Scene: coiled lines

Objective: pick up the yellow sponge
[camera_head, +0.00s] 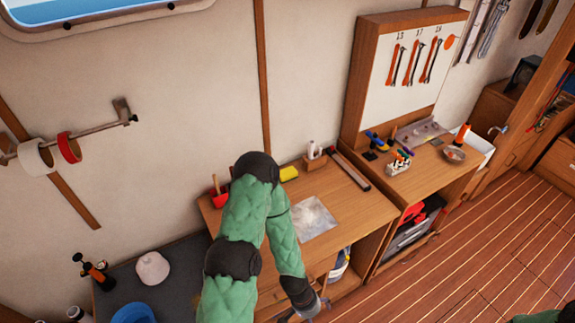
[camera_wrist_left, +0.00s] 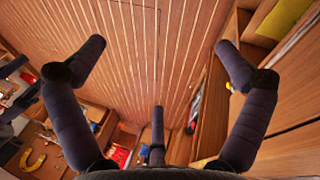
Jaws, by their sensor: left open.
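The yellow sponge (camera_head: 289,173) lies at the back of the wooden desk, close to the wall, in the head view. My left arm, in a green sleeve, reaches over the desk and bends down past its front edge. My left gripper (camera_head: 314,307) is low in front of the desk, well apart from the sponge. In the left wrist view the left gripper (camera_wrist_left: 160,62) is open and empty, its dark fingers spread above the plank floor. A yellow patch shows at that view's top right; I cannot tell if it is the sponge. My right gripper is out of view.
The desk (camera_head: 342,207) carries a grey sheet (camera_head: 311,218), a red container (camera_head: 219,197) left of my arm and a small wooden holder (camera_head: 314,158) right of the sponge. A tool-board workbench (camera_head: 425,178) stands to the right. The plank floor (camera_head: 455,262) is open.

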